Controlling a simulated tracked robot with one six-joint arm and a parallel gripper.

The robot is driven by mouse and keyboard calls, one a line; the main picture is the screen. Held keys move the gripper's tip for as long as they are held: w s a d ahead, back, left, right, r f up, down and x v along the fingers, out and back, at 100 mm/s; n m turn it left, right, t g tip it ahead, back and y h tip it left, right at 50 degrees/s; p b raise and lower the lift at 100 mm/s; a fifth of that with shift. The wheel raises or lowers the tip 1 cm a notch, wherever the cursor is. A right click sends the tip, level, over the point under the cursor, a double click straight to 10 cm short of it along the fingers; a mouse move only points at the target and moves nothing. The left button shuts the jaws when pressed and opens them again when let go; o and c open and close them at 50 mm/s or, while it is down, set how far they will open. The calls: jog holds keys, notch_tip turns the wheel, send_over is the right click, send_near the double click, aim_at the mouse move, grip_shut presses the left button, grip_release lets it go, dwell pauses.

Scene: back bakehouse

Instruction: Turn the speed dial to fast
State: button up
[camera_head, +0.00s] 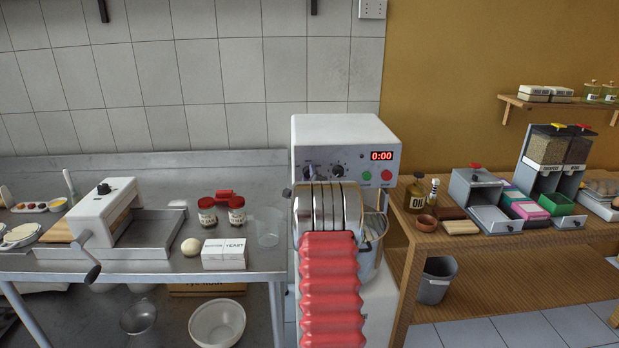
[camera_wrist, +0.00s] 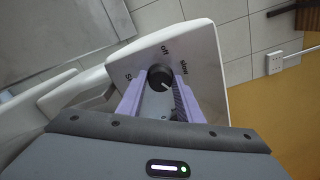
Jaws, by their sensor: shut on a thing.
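The speed dial (camera_wrist: 160,77) is a round black knob on the mixer's pale front panel in the wrist view. The word "off" shows above it and "slow" to its right; lettering at its left is partly covered. A white mark on the dial points to the lower right. My gripper (camera_wrist: 157,92) has its two lilac fingers on either side of the dial, shut on it. In the head view, the mixer (camera_head: 343,130) stands in the middle, and my arm hides much of its front.
The mixer's panel also has another black knob (camera_head: 338,170), a red display (camera_head: 382,156) reading 0:00, and green and red buttons at right. A steel bench (camera_head: 150,265) with jars is at left; a wooden table (camera_head: 440,240) with dispensers is at right.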

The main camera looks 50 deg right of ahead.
jog(key=shift+s+f, duration=0.1)
jog(key=shift+f, duration=0.2)
jog(key=o, duration=0.7)
jog(key=shift+o, duration=1.2)
jog(key=shift+r, duration=0.15)
jog(key=v, duration=1.3)
jog(key=shift+s+a, duration=0.25)
